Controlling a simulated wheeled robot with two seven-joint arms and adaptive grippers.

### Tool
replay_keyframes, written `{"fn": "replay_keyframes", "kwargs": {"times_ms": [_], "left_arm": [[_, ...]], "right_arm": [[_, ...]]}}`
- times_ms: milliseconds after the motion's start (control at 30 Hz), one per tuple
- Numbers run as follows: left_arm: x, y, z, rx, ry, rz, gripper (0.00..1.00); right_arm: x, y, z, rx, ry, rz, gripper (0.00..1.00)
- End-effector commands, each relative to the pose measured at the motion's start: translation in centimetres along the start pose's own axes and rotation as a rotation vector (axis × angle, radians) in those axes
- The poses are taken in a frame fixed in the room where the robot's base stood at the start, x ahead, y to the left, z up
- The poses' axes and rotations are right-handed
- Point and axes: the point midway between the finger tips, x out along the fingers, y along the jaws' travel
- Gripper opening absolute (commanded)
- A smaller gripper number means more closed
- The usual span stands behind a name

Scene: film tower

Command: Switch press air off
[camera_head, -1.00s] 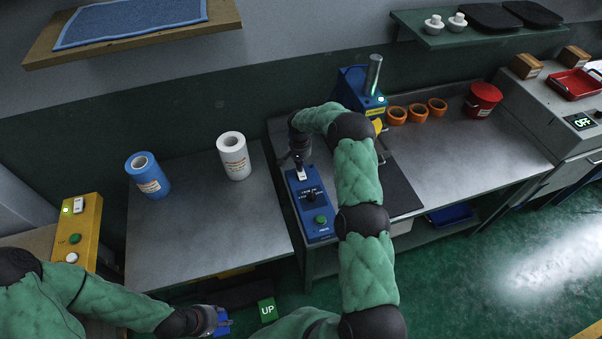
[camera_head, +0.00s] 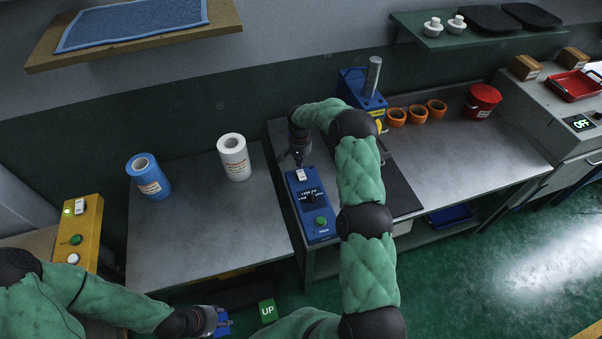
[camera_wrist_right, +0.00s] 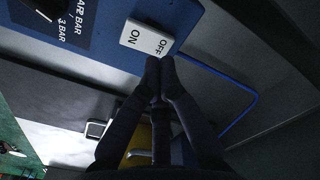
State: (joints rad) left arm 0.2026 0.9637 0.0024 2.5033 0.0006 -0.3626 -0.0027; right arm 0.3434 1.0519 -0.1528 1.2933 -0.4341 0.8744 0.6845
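The blue control box (camera_head: 318,226) stands on the bench, with a white ON/OFF rocker switch (camera_head: 301,175) at its far end, a black dial and a green button. In the right wrist view the switch (camera_wrist_right: 147,38) shows ON and OFF lettering. My right gripper (camera_head: 299,160) is shut and empty, just beyond the switch. Its fingertips (camera_wrist_right: 160,66) look close to the OFF end; I cannot tell whether they touch. The blue press (camera_head: 354,84) with its metal post stands behind my right arm, with no lit lamp visible. My left gripper (camera_head: 215,320) is low at the front, its fingers unclear.
A blue roll (camera_head: 148,175) and a white roll (camera_head: 234,157) stand on the left bench. Orange rings (camera_head: 417,113) and a red bucket (camera_head: 482,101) are right of the press. A yellow button panel (camera_head: 83,234) is at far left. A green UP block (camera_head: 267,310) is below.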

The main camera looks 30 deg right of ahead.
Motion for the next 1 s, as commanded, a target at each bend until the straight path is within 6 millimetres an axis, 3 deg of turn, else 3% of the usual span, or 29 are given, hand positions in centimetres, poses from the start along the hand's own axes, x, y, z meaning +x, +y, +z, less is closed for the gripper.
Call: {"fn": "replay_keyframes", "kwargs": {"times_ms": [500,1000], "left_arm": [[-1.2,0.4,0.0,0.0,0.0,0.0,0.4],[-1.2,0.4,0.1,0.0,0.0,0.0,0.4]], "right_arm": [[-3.5,0.0,0.0,0.0,0.0,0.0,0.0],[-3.7,0.0,0.0,0.0,0.0,0.0,0.0]]}}
